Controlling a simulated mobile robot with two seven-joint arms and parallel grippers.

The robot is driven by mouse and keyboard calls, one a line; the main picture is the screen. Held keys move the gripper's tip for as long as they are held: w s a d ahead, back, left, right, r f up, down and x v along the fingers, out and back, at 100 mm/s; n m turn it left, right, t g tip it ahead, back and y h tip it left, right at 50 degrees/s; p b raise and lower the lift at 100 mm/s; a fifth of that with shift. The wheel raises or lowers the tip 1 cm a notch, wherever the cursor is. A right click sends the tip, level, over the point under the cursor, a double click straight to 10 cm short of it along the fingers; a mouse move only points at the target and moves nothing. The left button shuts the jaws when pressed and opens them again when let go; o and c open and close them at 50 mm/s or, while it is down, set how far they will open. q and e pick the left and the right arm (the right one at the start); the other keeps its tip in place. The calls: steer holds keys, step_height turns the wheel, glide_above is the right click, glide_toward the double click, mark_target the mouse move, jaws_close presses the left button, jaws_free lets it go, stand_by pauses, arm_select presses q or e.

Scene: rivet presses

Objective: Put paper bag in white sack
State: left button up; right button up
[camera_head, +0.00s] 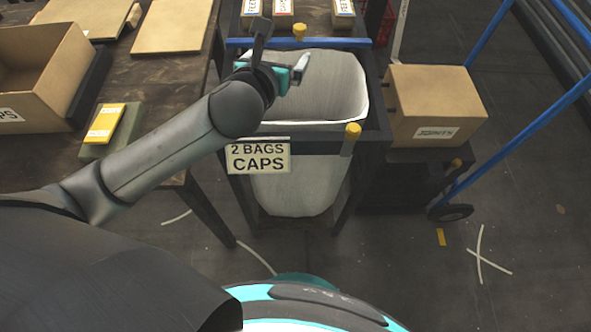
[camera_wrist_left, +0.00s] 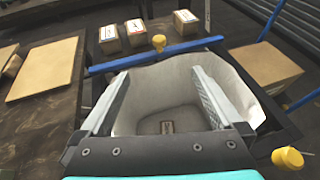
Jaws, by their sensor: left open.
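The white sack (camera_head: 330,85) hangs open in a dark frame with a "2 BAGS CAPS" sign, and its mouth also shows in the left wrist view (camera_wrist_left: 150,85). My left gripper (camera_head: 281,52) is over the sack's mouth, open and empty, with its fingers spread in the left wrist view (camera_wrist_left: 160,73). Three labelled brown packages, likely paper bags, stand behind the sack: left (camera_head: 250,10), middle (camera_head: 283,10) and right (camera_head: 343,12). My right gripper is not in view.
A blue bar (camera_head: 335,43) and yellow-capped posts (camera_head: 350,138) edge the sack frame. A cardboard box (camera_head: 430,105) stands to the right beside a blue-railed cart (camera_head: 480,160). At left, a dark bench holds an open carton (camera_head: 62,65) and a yellow-topped block (camera_head: 105,125).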

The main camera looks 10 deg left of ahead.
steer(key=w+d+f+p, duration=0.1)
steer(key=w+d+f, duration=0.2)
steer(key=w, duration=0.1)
arm_select(q)
steer(key=p+v, duration=0.6)
steer(key=v, duration=0.7)
steer(key=shift+d+p, duration=0.2)
steer(key=shift+p, duration=0.1)
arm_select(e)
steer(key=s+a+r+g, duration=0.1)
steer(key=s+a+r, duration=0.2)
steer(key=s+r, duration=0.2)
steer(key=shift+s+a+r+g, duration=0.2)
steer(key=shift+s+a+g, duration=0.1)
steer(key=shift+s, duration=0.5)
